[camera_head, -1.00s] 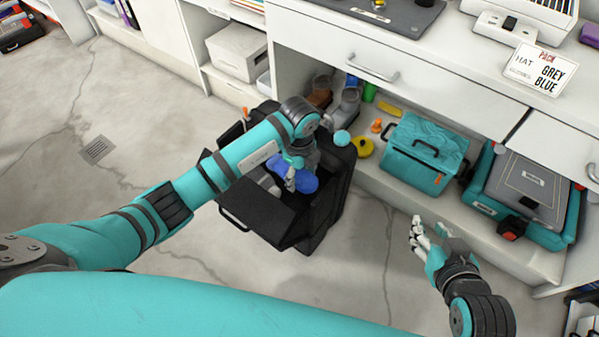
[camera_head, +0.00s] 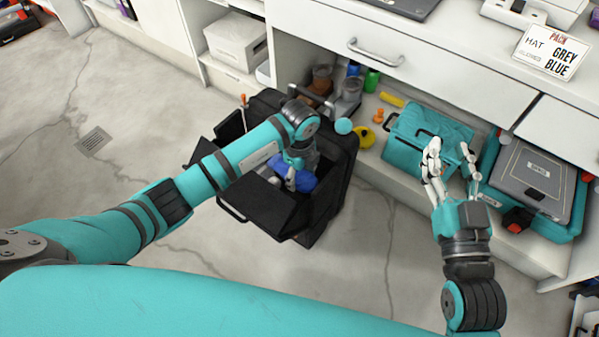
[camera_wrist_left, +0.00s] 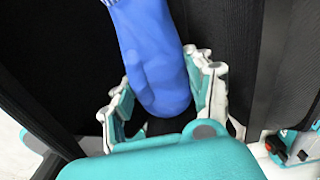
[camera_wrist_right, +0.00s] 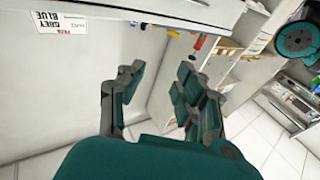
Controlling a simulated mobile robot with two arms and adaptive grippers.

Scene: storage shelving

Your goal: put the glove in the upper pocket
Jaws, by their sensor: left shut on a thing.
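The blue glove (camera_head: 296,172) is inside the open black suitcase (camera_head: 322,208) on the floor. My left gripper (camera_head: 291,180) reaches into the suitcase at the glove. In the left wrist view the glove (camera_wrist_left: 155,65) hangs between the fingers of my left gripper (camera_wrist_left: 168,95), which is shut on it, with black walls on both sides. Which pocket is beneath the glove cannot be told. My right gripper (camera_head: 455,165) is raised in front of the shelf, its fingers apart. In the right wrist view my right gripper (camera_wrist_right: 155,95) is open and empty.
A teal cooler bag (camera_head: 405,155) and a grey case on a teal box (camera_head: 530,180) stand on the low shelf. A yellow ring (camera_head: 364,138) lies beside the suitcase.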

